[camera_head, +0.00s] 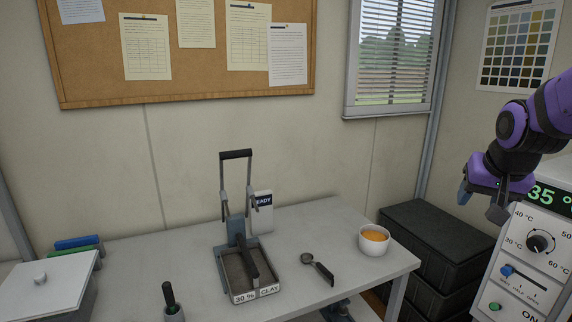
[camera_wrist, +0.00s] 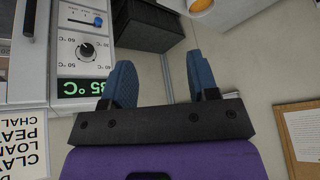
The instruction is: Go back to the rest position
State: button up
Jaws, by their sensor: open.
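My gripper (camera_head: 482,203) hangs at the right of the head view, in front of or close by the white analyser panel (camera_head: 521,262). I cannot tell the exact gap between them. The analyser (camera_wrist: 84,45) shows there to the left of the fingers, upside down. Its display (camera_head: 546,196) reads 35 °C, partly hidden by my arm in the head view.
A table (camera_head: 200,270) holds a soil tray with a raised handle (camera_head: 236,154), a scoop (camera_head: 320,270) and a white bowl (camera_head: 373,246) of orange matter. Dark crates (camera_head: 436,236) stand between table and analyser. A window (camera_head: 392,60) and corkboard (camera_head: 100,55) are on the wall.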

jog(key=s+a+r+n, duration=0.2)
jog(key=s+a, duration=0.1)
jog(key=s, duration=0.6)
jog(key=s+a+r+n+y, duration=0.1)
jog(key=s+a+r+n, duration=0.1)
jog(key=s, duration=0.7)
jog(key=shift+a+r+n, duration=0.3)
jog(key=shift+a+r, duration=0.3)
jog(key=shift+a, duration=0.45)
jog(key=shift+s, duration=0.1)
